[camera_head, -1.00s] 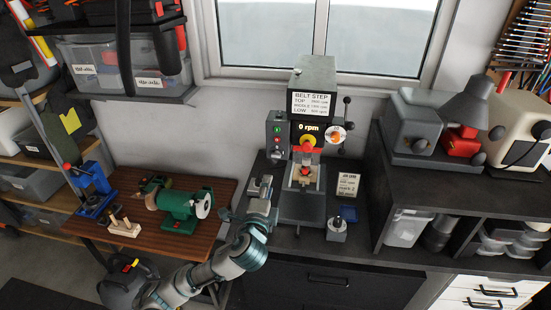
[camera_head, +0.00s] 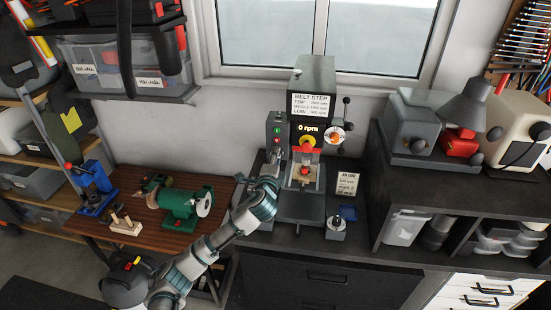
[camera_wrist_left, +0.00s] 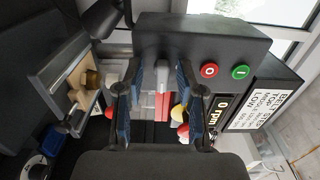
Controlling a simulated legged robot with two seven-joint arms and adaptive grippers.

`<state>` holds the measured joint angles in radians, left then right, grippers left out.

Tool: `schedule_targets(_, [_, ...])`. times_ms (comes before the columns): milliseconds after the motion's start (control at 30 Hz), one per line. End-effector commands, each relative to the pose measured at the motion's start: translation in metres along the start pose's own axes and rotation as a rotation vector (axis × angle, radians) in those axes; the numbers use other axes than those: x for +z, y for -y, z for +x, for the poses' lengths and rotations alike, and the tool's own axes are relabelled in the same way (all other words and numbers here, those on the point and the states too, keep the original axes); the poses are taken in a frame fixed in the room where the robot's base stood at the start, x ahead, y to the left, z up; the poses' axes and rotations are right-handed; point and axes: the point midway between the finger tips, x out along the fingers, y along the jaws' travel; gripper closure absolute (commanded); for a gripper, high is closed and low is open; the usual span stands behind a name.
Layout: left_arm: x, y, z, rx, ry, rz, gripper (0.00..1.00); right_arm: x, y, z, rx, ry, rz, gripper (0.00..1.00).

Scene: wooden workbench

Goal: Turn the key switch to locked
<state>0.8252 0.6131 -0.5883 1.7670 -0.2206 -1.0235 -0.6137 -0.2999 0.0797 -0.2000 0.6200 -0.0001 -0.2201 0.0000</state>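The drill press has a dark grey control box (camera_head: 276,128) on its left side, with a green and a red button. In the left wrist view the control box (camera_wrist_left: 225,38) fills the upper part. A grey key switch (camera_wrist_left: 162,72) projects from it, beside the red button. My left gripper (camera_head: 271,168) is just below and in front of the box. In the wrist view my left gripper (camera_wrist_left: 158,95) is open, with one finger on each side of the key and gaps showing. I cannot read the key's position. My right gripper is not in view.
The drill press (camera_head: 314,80) reads 0 rpm and has a red guard (camera_head: 308,153) and a work table right of my gripper. A grey block with a blue top (camera_head: 336,229) stands at the front. A green grinder (camera_head: 184,205) sits on the left bench.

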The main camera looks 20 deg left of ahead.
Motion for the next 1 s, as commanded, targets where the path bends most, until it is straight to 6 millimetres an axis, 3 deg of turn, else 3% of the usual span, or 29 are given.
schedule_targets(67, [0.0, -0.0002, -0.0001, 0.0, 0.0, 0.0, 0.65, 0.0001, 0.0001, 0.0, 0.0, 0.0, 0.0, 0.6])
schedule_targets(200, [0.0, -0.0004, -0.0002, 0.001, 0.0, 0.0, 1.0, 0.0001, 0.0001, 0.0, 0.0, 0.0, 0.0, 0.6])
schedule_targets(667, [-0.0004, -0.0036, 0.0, 0.007, 0.001, -0.059, 1.0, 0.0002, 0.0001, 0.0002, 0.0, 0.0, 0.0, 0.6])
schedule_targets(1000, [-0.0016, -0.0049, 0.0001, 0.01, 0.0, -0.31, 1.0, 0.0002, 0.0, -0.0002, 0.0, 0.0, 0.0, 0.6])
